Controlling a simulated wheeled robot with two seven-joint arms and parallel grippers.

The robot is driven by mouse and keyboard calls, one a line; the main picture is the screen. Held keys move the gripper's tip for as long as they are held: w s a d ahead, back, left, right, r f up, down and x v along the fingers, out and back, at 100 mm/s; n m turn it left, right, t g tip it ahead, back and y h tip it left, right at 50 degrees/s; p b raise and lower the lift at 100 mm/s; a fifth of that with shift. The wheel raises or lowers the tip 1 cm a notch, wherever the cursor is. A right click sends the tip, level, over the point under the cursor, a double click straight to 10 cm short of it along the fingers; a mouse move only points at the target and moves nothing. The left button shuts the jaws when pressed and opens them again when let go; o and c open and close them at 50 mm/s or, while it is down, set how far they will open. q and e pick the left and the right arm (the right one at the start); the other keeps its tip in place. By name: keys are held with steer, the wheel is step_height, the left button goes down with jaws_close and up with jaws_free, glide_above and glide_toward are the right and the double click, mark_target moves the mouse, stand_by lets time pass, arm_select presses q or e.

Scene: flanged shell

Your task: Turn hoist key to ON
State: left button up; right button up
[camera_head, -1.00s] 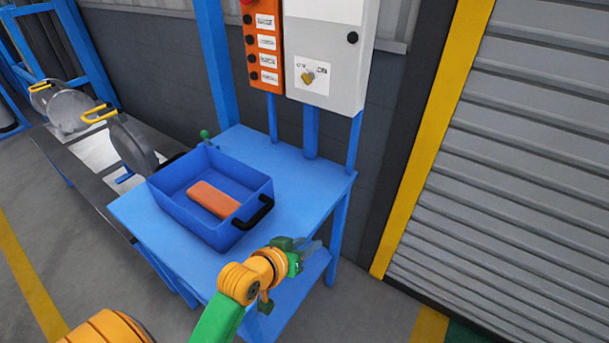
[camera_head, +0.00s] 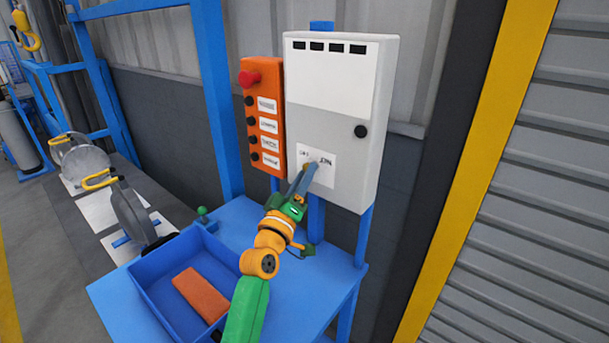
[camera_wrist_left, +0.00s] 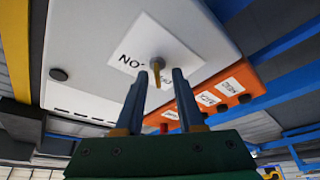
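The brass-coloured hoist key (camera_wrist_left: 157,69) sits on a white label plate (camera_wrist_left: 150,48) on the grey cabinet (camera_head: 340,110). In the head view the plate (camera_head: 325,168) shows, with the key mostly hidden by my gripper. My left gripper (camera_head: 306,177) reaches up to the key from below. In the left wrist view its two fingers (camera_wrist_left: 160,76) are apart, one on each side of the key's lower end, with gaps visible. My right gripper is not in view.
An orange button panel (camera_head: 263,120) with a red button (camera_head: 249,77) stands left of the cabinet. Below, a blue table (camera_head: 325,285) holds a blue bin (camera_head: 150,282) with an orange block (camera_head: 201,295). A grey shutter (camera_head: 545,200) is at right.

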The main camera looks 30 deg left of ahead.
arm_select(q)
steer(key=shift+w+f, duration=0.1)
steer(key=shift+s+d+r, duration=0.1)
steer(key=shift+s+r, duration=0.1)
steer(key=shift+s, duration=0.1)
jaws_close()
steer(key=shift+a+r+m+g+h+b, duration=0.15)
steer(key=shift+m+h+b, duration=1.3)
steer(key=shift+m, duration=2.7)
steer(key=shift+a+f+m+g+h+b, duration=0.1)
steer(key=shift+a+m+h+b, duration=0.3)
steer(key=shift+m+h, duration=2.9)
steer(key=shift+a+r+m+g+h+b, duration=0.15)
steer(key=shift+m+h+b, duration=0.9)
steer(key=shift+m, duration=4)
steer(key=shift+f, duration=0.1)
